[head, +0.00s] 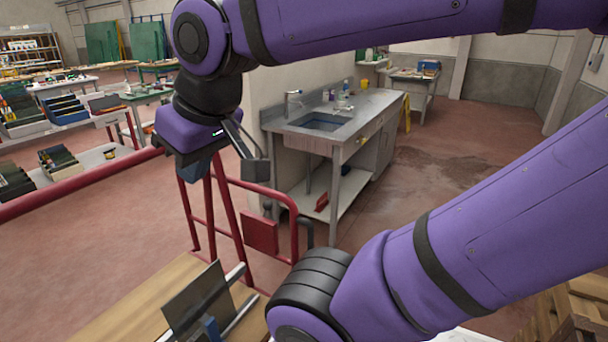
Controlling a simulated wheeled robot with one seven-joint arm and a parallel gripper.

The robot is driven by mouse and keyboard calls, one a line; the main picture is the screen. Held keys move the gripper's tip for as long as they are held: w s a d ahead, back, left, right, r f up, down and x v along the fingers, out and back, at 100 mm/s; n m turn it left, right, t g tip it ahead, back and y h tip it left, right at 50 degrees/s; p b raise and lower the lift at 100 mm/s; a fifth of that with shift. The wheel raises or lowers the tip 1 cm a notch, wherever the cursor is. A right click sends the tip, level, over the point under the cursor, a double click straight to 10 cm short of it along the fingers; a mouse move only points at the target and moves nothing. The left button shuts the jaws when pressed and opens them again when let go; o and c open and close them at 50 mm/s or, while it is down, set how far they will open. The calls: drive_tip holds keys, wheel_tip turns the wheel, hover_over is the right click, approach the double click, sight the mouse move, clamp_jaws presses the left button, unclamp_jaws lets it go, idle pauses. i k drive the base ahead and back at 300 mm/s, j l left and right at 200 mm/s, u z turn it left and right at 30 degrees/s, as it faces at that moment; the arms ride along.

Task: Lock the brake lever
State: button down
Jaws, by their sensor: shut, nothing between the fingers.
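A red tubular frame (236,215) stands at the centre left, with a red plate (261,233) low on its right part. A small dark knob-like part (267,208) shows at the top of this plate. It may be the brake lever, but I cannot tell for sure, nor whether it is locked. My gripper (190,170) points down in front of the upper part of the red frame, left of and above the plate. It is shut and empty. Its fingertips are small and partly lost against the frame, so I cannot tell whether they touch it.
A wooden bench (125,305) at the bottom holds a dark glass panel (193,297) beside metal rails. A steel sink counter (365,112) stands behind the frame. Shelves (75,178) with trays are at left. Wooden crates (580,310) are at lower right. Floor at left is clear.

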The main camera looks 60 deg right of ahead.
sight(267, 205)
drive_tip(key=l+z, duration=0.1)
drive_tip(key=l, duration=2.15)
